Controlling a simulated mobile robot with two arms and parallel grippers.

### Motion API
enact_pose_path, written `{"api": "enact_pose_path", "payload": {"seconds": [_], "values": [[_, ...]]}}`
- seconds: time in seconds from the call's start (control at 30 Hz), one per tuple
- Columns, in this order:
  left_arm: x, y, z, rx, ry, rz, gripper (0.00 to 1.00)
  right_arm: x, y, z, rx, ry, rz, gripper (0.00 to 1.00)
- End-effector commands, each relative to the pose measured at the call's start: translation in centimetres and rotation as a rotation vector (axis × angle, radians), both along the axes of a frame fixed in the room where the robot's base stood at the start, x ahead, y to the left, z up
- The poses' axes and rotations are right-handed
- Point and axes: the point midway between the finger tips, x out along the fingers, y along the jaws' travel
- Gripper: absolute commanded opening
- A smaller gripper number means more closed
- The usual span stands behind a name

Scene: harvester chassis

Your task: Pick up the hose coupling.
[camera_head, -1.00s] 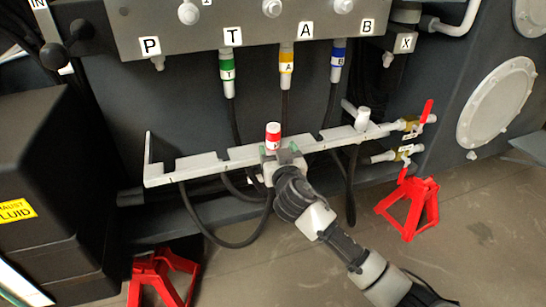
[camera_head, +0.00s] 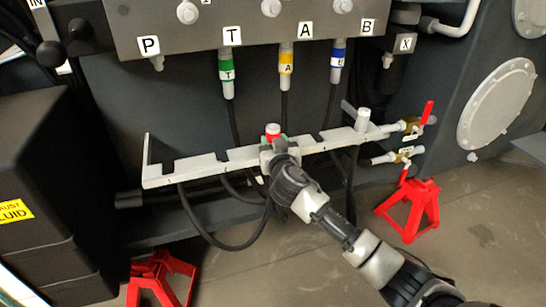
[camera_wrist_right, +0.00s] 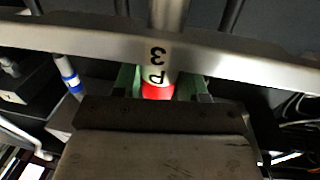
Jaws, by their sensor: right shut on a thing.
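The red and white hose coupling (camera_head: 273,131) stands upright at the grey slotted rail (camera_head: 205,172), near the rail's middle. My right gripper (camera_head: 272,144) has its green-padded fingers on either side of the coupling and is shut on it. In the right wrist view the coupling's red band and white part marked P (camera_wrist_right: 157,88) show between the green fingers (camera_wrist_right: 157,82), right behind the rail edge marked 3 (camera_wrist_right: 110,45). The lower part of the coupling is hidden by my gripper and the rail. My left gripper is not in view.
Above are ports P, T, A and B, with green (camera_head: 227,70), yellow (camera_head: 286,63) and blue (camera_head: 337,62) couplings hanging under T, A and B. Port P (camera_head: 157,62) is bare. Red-handled valves (camera_head: 410,125) sit at the rail's right end. Red stands (camera_head: 411,208) are on the floor.

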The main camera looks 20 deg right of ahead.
Motion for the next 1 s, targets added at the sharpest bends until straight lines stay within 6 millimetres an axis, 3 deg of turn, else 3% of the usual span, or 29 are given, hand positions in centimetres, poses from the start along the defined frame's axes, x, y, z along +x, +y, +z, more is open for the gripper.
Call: {"api": "enact_pose_path", "payload": {"seconds": [0.37, 0.57, 0.8, 1.0], "values": [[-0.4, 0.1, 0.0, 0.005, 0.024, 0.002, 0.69, 0.0, 0.0, 0.7, 0.002, -0.004, 0.0, 0.04], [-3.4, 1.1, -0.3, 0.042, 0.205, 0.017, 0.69, 0.0, 0.0, 3.1, 0.001, -0.006, 0.0, 0.04], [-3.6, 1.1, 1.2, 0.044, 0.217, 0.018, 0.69, 0.0, 0.0, 8.2, 0.003, -0.006, 0.001, 0.04], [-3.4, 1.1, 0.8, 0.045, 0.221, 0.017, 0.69, 0.0, 0.0, 10.0, 0.001, -0.004, 0.001, 0.04]]}}
